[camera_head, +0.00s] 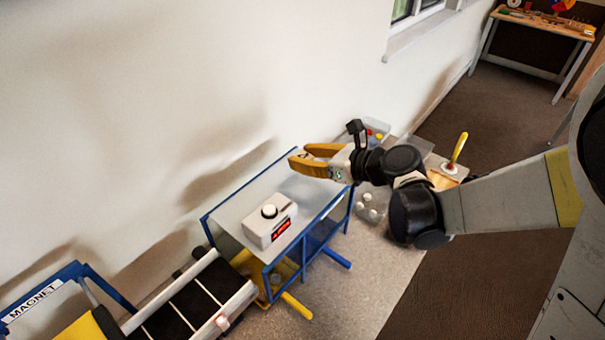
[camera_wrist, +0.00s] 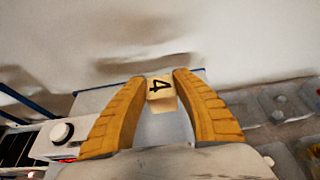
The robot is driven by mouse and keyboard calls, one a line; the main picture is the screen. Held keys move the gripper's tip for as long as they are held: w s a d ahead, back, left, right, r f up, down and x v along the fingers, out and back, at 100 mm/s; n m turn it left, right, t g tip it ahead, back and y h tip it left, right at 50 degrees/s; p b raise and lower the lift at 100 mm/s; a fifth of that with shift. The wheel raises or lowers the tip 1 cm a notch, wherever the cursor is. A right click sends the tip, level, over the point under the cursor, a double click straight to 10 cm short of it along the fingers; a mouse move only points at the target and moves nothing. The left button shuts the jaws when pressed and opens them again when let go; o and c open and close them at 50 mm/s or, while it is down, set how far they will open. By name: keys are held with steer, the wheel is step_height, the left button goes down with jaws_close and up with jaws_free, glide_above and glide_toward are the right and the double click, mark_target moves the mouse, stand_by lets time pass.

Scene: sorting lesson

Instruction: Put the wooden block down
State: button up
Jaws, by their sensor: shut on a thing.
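The wooden block (camera_wrist: 162,94) is a small pale cube with a black "4" on the face seen in the wrist view. It sits between the tips of the two yellow-orange fingers of my gripper (camera_head: 301,160), which is shut on it. In the head view the fingers mostly hide the block. My gripper is above the far right part of a grey-topped table (camera_head: 240,203) with a blue frame. The block appears to be held above the tabletop; the exact gap cannot be told.
A white box (camera_head: 263,231) with a round top knob and red display stands on the table, left of my gripper. A conveyor (camera_head: 190,297) and a "MAGNET" frame (camera_head: 32,301) are at lower left. Clear bins (camera_head: 369,203) and a yellow-handled lever (camera_head: 458,148) are at right.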

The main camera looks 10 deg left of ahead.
steer(key=shift+w+a+f, duration=0.15)
steer(key=shift+a+f, duration=0.05)
steer(key=shift+f+b, duration=1.05)
steer(key=shift+f, duration=0.8)
steer(key=shift+f, duration=0.25)
steer(key=o, duration=1)
steer(key=shift+r, duration=0.1)
steer(key=shift+r, duration=0.1)
